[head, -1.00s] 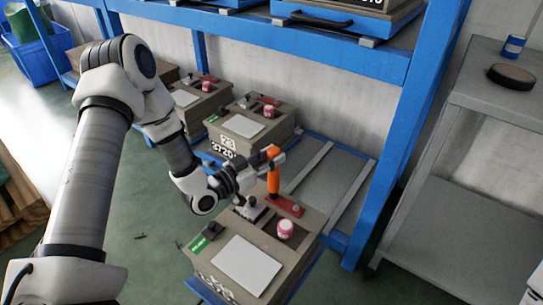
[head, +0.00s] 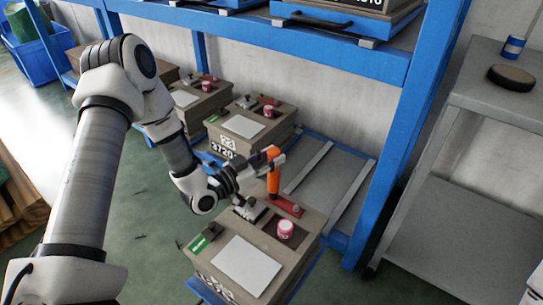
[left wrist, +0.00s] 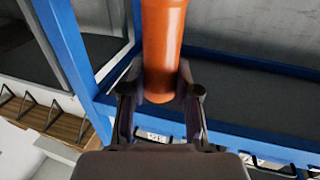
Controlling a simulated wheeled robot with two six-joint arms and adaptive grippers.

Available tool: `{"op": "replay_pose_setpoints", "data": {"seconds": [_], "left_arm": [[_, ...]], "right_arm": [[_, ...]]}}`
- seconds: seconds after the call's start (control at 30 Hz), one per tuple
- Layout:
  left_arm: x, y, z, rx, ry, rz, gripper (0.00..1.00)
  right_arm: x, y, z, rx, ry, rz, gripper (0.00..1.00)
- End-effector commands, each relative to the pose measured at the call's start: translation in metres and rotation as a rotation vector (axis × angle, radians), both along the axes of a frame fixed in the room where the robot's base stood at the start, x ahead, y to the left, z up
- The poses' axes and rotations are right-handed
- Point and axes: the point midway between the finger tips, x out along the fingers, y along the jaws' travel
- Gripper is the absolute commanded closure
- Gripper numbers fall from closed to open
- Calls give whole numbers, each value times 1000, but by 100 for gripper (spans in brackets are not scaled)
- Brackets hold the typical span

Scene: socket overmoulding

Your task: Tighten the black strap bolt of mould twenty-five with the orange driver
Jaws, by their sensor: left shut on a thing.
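My left gripper (head: 267,160) is shut on the orange driver (head: 273,180), which stands upright over the red strap area of the nearest mould (head: 245,264). The driver's handle also fills the top middle of the left wrist view (left wrist: 163,45), between the two fingers (left wrist: 163,92). The driver's lower end is at the red strap (head: 287,205); whether it touches a bolt is too small to tell. I cannot make out a black strap bolt. The mould's number is not readable. My right gripper is not in view.
Two similar moulds (head: 225,140) (head: 188,106) stand behind on the blue rack (head: 390,130). A rack post stands to the right of the nearest mould. A grey trolley (head: 478,97) at the right carries a blue can (head: 513,47) and a dark round disc (head: 511,77). Rack space behind the driver is empty.

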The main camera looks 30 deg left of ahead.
Motion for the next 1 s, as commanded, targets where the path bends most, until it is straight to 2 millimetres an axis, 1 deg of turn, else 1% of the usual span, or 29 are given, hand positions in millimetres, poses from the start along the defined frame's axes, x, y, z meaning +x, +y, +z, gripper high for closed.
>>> {"op": "replay_pose_setpoints", "data": {"seconds": [0.03, 0.1, 0.7, 1.0], "left_arm": [[0, 0, 6, -1, 0, 0, 100], [0, 0, 11, -1, -2, 0, 100], [1, 0, 48, -1, -6, 0, 100], [1, 0, 48, -1, -7, 1, 100]], "right_arm": [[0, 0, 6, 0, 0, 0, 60], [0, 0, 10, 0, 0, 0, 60], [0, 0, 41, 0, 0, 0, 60], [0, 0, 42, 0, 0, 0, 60]]}}
